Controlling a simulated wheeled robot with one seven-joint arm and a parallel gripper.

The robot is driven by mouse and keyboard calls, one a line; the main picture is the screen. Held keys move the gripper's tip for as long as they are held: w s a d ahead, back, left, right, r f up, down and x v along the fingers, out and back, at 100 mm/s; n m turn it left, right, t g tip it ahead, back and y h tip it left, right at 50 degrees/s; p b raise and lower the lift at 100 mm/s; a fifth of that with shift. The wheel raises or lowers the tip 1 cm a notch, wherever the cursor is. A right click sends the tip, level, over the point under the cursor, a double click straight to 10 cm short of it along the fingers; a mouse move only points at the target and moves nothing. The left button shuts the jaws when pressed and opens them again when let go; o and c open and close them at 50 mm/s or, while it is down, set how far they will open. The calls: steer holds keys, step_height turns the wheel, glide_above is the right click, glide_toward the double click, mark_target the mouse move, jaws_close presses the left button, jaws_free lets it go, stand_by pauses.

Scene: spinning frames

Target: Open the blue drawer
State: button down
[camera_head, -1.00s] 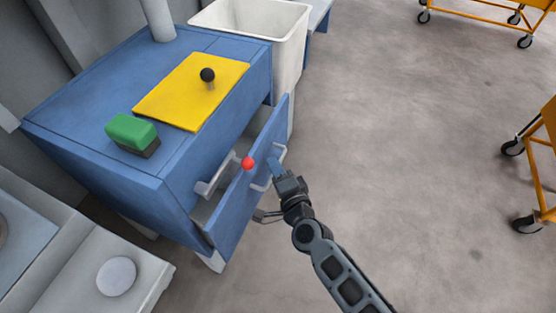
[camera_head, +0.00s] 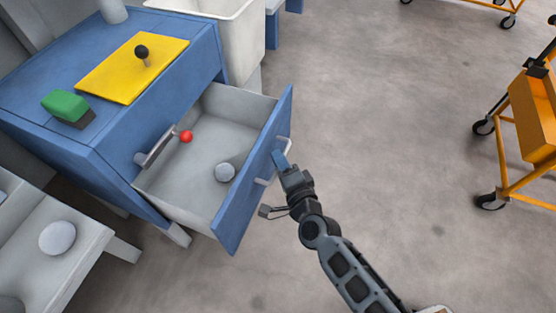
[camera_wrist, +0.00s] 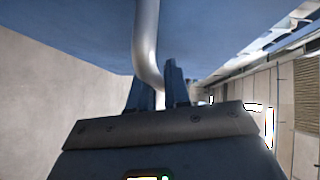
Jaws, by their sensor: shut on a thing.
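The blue drawer (camera_head: 240,208) stands pulled well out of the blue cabinet (camera_head: 120,150) in the head view. Its grey inside shows, with a pale round knob-like thing (camera_head: 225,172) in it. My gripper (camera_head: 280,160) is at the outer side of the drawer front, shut on the drawer's light grey handle (camera_head: 286,147). In the wrist view the handle (camera_wrist: 147,45) runs down between the two blue fingers (camera_wrist: 158,85). The exact contact is partly hidden there.
A yellow board (camera_head: 120,75) with a black knob and a green block (camera_head: 66,104) lie on the cabinet top. A red ball (camera_head: 186,136) shows by a grey bar at the cabinet opening. Orange carts (camera_head: 530,120) stand at right. The floor between is clear.

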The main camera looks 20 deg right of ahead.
steer(key=c, duration=1.2)
jaws_free()
steer(key=shift+s, duration=0.1)
steer(key=s+r+p, duration=0.1)
steer(key=s, duration=0.6)
steer(key=shift+s+d, duration=0.3)
steer(key=shift+d, duration=0.15)
